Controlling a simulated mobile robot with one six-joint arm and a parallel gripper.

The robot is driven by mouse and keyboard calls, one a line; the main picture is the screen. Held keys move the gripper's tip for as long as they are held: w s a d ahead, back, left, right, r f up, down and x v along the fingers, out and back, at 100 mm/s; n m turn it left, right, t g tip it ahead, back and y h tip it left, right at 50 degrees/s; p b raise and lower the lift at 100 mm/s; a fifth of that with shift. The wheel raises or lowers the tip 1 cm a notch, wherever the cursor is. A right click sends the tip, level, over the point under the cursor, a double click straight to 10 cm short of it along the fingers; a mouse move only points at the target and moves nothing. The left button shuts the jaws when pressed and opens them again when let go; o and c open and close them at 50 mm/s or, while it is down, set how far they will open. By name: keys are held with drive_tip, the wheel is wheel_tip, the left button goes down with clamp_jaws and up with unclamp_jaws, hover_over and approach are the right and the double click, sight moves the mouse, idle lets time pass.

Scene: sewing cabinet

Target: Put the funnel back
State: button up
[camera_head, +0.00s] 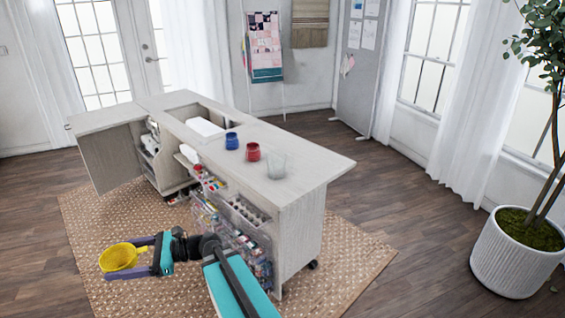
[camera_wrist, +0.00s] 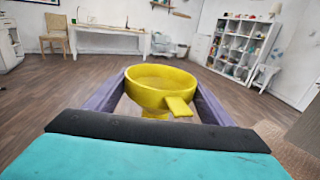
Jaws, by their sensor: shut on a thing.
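The yellow funnel (camera_head: 119,257) is held in my gripper (camera_head: 138,256) at the lower left of the head view, above the floor and rug and left of the sewing cabinet (camera_head: 305,235). In the wrist view the funnel (camera_wrist: 160,88) sits upright between the two purple fingers, its wide mouth up and its small tab towards me. My gripper is shut on it. On the cabinet top stand a blue jar (camera_head: 232,141), a red jar (camera_head: 252,152) and a clear glass jar (camera_head: 276,165). The funnel's spout is mostly hidden.
Open shelves with clear bins of supplies (camera_head: 240,215) line the cabinet's near side. A cabinet door (camera_head: 110,160) stands open at left. A potted plant (camera_head: 515,255) is at right. The wrist view shows a chair (camera_wrist: 57,35) and a white shelf unit (camera_wrist: 240,48) far off.

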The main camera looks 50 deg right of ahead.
drive_tip(key=shift+s+a, duration=0.15)
drive_tip(key=shift+s, duration=0.1)
drive_tip(key=shift+d, duration=0.4)
